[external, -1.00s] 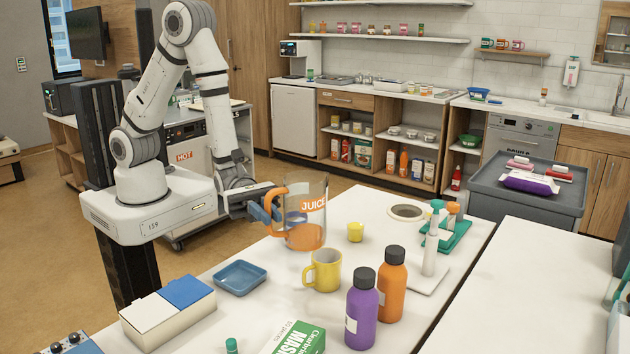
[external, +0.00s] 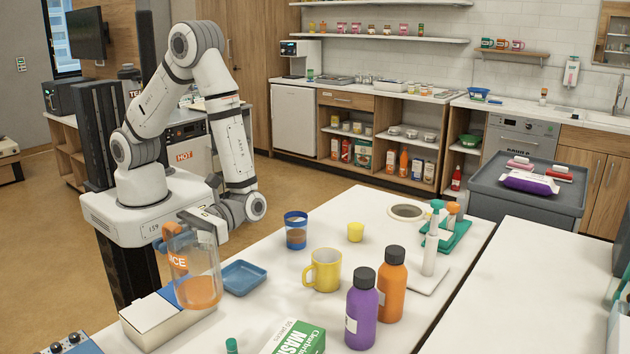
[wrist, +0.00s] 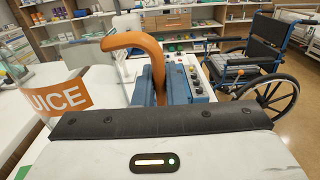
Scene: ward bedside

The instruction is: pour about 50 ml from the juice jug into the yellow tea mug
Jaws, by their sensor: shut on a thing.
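The juice jug (external: 197,268) is clear, with an orange handle, an orange label and some orange juice at the bottom. My gripper (external: 178,238) is shut on its handle, which also shows between the blue fingers in the wrist view (wrist: 136,42). The jug is roughly upright at the table's left side, in front of a white and blue box; I cannot tell how high it is. The yellow tea mug (external: 323,271) stands upright on the table, well to the right of the jug. Its inside is mostly hidden.
A blue tray (external: 243,278) lies between jug and mug. Purple (external: 361,310) and orange (external: 392,285) bottles stand right of the mug. The white and blue box (external: 160,318) is near the jug.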

